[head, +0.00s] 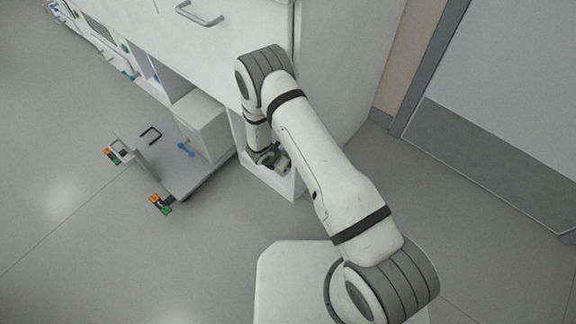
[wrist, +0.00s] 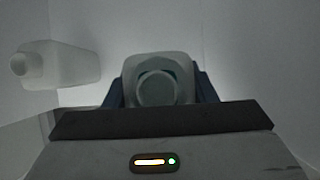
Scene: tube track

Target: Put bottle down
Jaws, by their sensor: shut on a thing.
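A pale bottle (wrist: 158,88) with a round cap stands between the two dark blue fingers of my gripper (wrist: 160,98) in the wrist view. The fingers are shut on its sides. In the head view, my gripper (head: 268,156) reaches into a white cubby (head: 284,186) at the bottom of the cabinet, and the bottle is hard to make out there. I cannot tell whether the bottle's base touches the cubby floor.
A second pale bottle (wrist: 62,64) lies or leans at the left in the wrist view, apart from the held one. White walls are close around. Open floor (head: 90,250) lies in front.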

